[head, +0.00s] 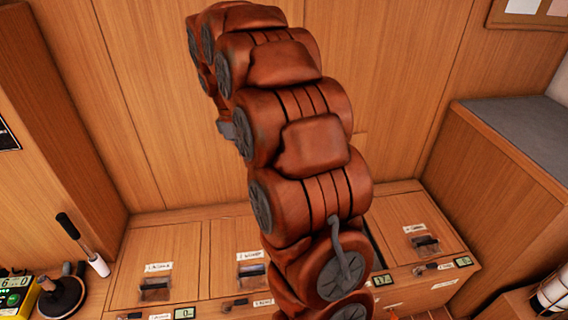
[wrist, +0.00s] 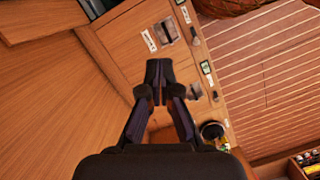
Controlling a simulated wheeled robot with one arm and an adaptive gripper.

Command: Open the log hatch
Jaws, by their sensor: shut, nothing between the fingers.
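A row of wooden hatches with small labels and dark recessed pulls runs along the bench at the wall. In the head view I see a left hatch (head: 130,270), a middle one (head: 236,245) and a right one (head: 403,212); all look closed. The labels are too small to tell which is the log hatch. My arm hides the part of the bench between the middle and right hatches. In the wrist view my gripper (wrist: 158,75) is shut and empty, in front of the wooden panels. A hatch pull (wrist: 168,33) and its white label (wrist: 149,41) show just beyond the fingertips.
Small latches and number displays (head: 184,313) line the bench front. At left are a black-handled lever (head: 80,240), a dark round base (head: 62,297) and a yellow device (head: 16,298). A grey-topped wooden cabinet (head: 505,180) bounds the right side. Slatted floor (wrist: 265,80) shows in the wrist view.

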